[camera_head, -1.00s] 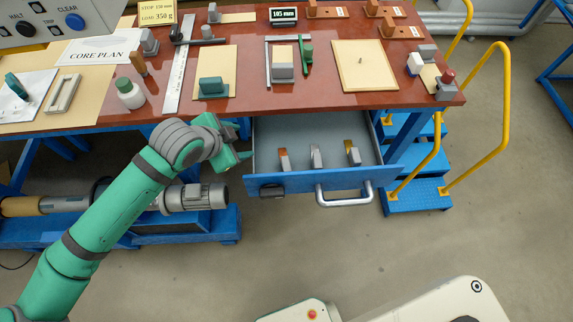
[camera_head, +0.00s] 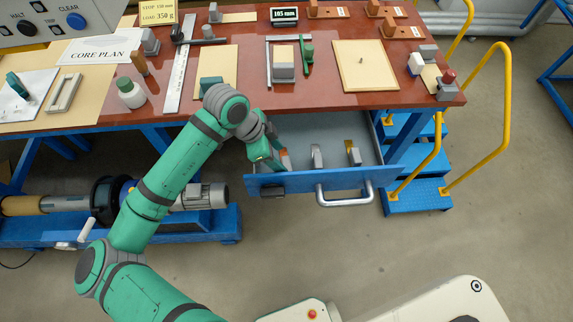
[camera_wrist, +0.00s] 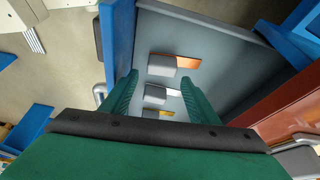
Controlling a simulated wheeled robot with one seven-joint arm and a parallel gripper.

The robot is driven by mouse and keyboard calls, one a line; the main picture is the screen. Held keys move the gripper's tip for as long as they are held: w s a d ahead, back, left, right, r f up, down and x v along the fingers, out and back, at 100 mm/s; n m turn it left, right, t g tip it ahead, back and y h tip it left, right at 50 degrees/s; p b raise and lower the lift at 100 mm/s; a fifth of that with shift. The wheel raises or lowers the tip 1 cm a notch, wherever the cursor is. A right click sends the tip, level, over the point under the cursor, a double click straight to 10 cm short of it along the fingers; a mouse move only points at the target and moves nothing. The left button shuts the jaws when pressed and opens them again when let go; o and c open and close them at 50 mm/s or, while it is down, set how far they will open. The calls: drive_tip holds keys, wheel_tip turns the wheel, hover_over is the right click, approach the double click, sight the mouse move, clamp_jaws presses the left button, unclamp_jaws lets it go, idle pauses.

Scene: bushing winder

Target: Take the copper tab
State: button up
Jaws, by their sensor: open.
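The copper tab (camera_head: 285,158) is in the open drawer (camera_head: 325,125), at the left of three tabs, partly hidden behind my gripper in the head view. In the wrist view the copper tab (camera_wrist: 188,62) shows its orange plate beside a grey block (camera_wrist: 162,67). My gripper (camera_wrist: 159,77) is open, with green fingers on either side and nothing held. The copper tab lies just beyond the fingertips in that view, apart from them as far as I can tell. In the head view my gripper (camera_head: 268,153) is over the drawer's left end.
A grey tab (camera_head: 316,156) and a yellow tab (camera_head: 353,153) stand to the right in the drawer. The drawer's blue front (camera_head: 300,182) carries a silver handle (camera_head: 345,196). The red-brown tabletop (camera_head: 320,101) is behind, and blue steps (camera_head: 418,195) are at right.

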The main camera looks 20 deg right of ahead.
sight(289, 163)
drive_tip(key=shift+d+x, duration=0.1)
drive_tip(key=shift+x, duration=1.2)
drive_tip(key=shift+d+x, duration=0.15)
drive_tip(key=shift+x, duration=1.15)
drive_tip(key=shift+w+r, duration=0.15)
drive_tip(key=c, duration=0.8)
drive_tip(key=shift+c, duration=0.2)
